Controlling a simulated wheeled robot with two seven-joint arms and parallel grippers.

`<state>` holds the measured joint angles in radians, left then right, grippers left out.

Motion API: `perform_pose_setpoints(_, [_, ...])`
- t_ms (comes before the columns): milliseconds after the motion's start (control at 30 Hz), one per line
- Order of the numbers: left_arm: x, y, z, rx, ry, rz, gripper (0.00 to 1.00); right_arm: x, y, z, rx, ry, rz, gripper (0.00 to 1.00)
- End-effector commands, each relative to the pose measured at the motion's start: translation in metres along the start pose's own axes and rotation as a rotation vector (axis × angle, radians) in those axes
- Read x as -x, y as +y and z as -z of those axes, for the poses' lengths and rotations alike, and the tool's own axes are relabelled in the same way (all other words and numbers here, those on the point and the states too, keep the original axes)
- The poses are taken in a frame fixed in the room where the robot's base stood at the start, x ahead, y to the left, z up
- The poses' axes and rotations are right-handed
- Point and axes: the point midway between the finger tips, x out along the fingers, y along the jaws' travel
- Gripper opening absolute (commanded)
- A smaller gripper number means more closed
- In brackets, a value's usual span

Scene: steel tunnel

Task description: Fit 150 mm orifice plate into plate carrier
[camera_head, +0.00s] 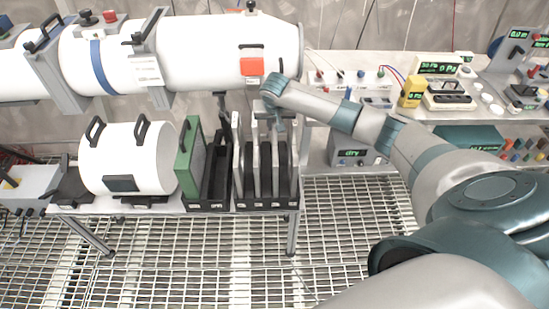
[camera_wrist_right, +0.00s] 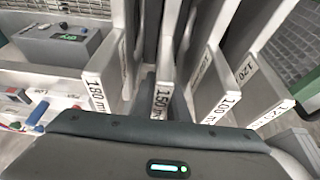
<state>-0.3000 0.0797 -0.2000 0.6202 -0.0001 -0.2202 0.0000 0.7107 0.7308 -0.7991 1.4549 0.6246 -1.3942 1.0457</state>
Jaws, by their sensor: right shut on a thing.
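Several upright plates stand side by side in a black slotted rack (camera_head: 267,206). In the right wrist view their tabs read 180 mm (camera_wrist_right: 97,96), 150 mm (camera_wrist_right: 161,100), 100 m… (camera_wrist_right: 221,111) and 120 (camera_wrist_right: 270,114). The tab of the 150 mm orifice plate is directly ahead of my right gripper's housing (camera_wrist_right: 165,145). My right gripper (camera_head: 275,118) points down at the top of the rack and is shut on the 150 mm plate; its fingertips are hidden. I cannot tell for sure which fixture is the plate carrier. My left gripper is out of view.
A white pipe (camera_head: 205,48) with clamps runs above and behind the rack. A black tray (camera_head: 216,168), a green panel (camera_head: 190,158) and a white drum (camera_head: 128,160) stand to the left. An instrument bench (camera_head: 400,112) is at right. Grated floor lies clear in front.

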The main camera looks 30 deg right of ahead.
Motion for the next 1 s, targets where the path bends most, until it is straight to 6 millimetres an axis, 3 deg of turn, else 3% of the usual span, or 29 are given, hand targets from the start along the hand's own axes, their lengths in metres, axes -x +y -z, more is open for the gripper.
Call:
perform_pose_setpoints(567, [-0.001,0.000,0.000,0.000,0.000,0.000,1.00,0.005,-0.001,0.004,-0.001,0.004,0.002,0.00])
perform_pose_setpoints(767, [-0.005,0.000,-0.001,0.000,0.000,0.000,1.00,0.020,-0.001,0.010,-0.001,0.005,0.003,0.00])
perform_pose_setpoints(1000, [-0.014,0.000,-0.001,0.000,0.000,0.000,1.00,0.056,-0.001,0.025,-0.001,0.006,0.004,0.00])
